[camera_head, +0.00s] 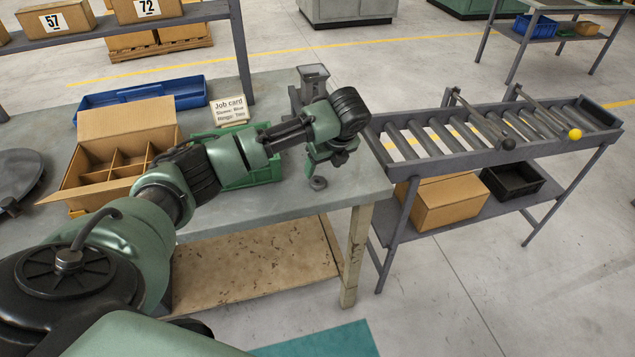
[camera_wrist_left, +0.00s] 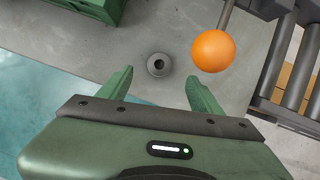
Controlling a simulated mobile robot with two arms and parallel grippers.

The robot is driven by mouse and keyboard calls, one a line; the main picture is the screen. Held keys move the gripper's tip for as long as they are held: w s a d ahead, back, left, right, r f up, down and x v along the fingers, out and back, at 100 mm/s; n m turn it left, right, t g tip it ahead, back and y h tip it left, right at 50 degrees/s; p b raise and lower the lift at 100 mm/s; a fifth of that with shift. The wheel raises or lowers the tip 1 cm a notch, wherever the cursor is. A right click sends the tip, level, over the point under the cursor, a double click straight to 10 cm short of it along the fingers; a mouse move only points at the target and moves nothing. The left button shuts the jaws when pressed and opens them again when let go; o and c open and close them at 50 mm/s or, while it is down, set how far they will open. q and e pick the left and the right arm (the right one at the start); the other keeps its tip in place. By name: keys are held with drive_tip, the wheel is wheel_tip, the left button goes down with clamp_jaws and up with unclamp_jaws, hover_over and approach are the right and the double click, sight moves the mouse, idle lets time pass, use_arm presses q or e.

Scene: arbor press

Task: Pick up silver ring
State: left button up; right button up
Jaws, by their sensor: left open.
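The silver ring (camera_head: 318,183) is a small grey ring with a dark hole. It lies flat on the grey workbench (camera_head: 285,190) near its front right part. In the left wrist view the ring (camera_wrist_left: 158,65) shows just beyond the fingertips, roughly centred between them. My left gripper (camera_head: 322,166) points down close to the ring in the head view. Its green fingers (camera_wrist_left: 160,77) are spread open with nothing between them. The ring looks apart from both fingers. My right gripper is not in view.
An orange ball on a grey rod (camera_wrist_left: 213,50) is close to the right finger. A grey metal press (camera_head: 313,76) stands behind my wrist. A green crate (camera_head: 262,172), a divided cardboard box (camera_head: 128,125) and a job card (camera_head: 229,110) are left. A roller conveyor (camera_head: 440,142) stands right.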

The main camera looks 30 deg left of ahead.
sight(318, 181)
use_arm(q)
drive_tip(key=p+x, duration=0.1)
drive_tip(key=x, duration=0.5)
drive_tip(key=shift+a+f+p, duration=0.1)
drive_tip(key=shift+f+p, duration=0.2)
drive_tip(key=shift+p, duration=0.1)
drive_tip(key=shift+a+f, duration=0.1)
drive_tip(key=shift+f, duration=0.3)
drive_tip(key=shift+c, duration=0.4)
clamp_jaws()
